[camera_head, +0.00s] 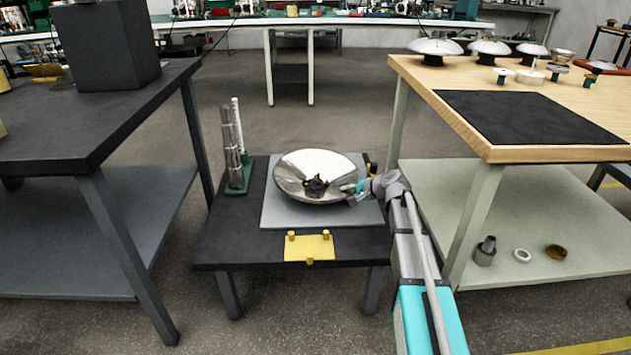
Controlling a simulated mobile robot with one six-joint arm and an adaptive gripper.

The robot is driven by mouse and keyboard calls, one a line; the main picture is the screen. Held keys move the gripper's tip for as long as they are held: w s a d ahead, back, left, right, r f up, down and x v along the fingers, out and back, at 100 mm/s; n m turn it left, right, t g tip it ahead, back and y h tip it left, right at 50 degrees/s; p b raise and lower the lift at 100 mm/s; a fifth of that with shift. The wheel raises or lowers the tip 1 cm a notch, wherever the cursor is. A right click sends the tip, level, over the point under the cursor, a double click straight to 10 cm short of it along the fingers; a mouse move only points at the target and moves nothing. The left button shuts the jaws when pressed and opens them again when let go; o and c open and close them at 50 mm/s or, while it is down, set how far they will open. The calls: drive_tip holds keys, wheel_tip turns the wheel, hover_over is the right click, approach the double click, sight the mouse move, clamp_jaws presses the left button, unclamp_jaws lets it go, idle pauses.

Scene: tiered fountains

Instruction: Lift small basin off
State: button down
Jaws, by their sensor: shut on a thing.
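A shiny, shallow metal basin (330,168) is over the grey square plate (283,215) on a low black table (232,240). It looks slightly tilted. A small dark and brown shape (316,186) shows near its middle; I cannot tell what it is. My gripper (358,189) reaches in from the right and is shut on the basin's right rim. Its fingertips are small here. The basin hides what lies beneath it, so I cannot tell whether it touches anything below.
Metal tubes in a green holder (236,150) stand left of the basin. A yellow plate with pegs (309,248) lies at the front edge. A wooden table (470,75) on the right holds several domed basins (435,47). A dark table (120,115) flanks the left.

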drive_tip(key=shift+w+a+r+g+h+p, duration=0.15)
drive_tip(key=shift+r+g+h+p, duration=0.3)
drive_tip(key=shift+p, duration=0.95)
drive_tip(key=shift+y+b, duration=0.25)
drive_tip(key=shift+b, duration=0.2)
idle(0.7)
drive_tip(key=shift+r+p, duration=2.3)
drive_tip(key=shift+p, duration=0.1)
idle(0.8)
drive_tip(key=shift+r+p, duration=1.25)
drive_tip(key=shift+r, duration=0.05)
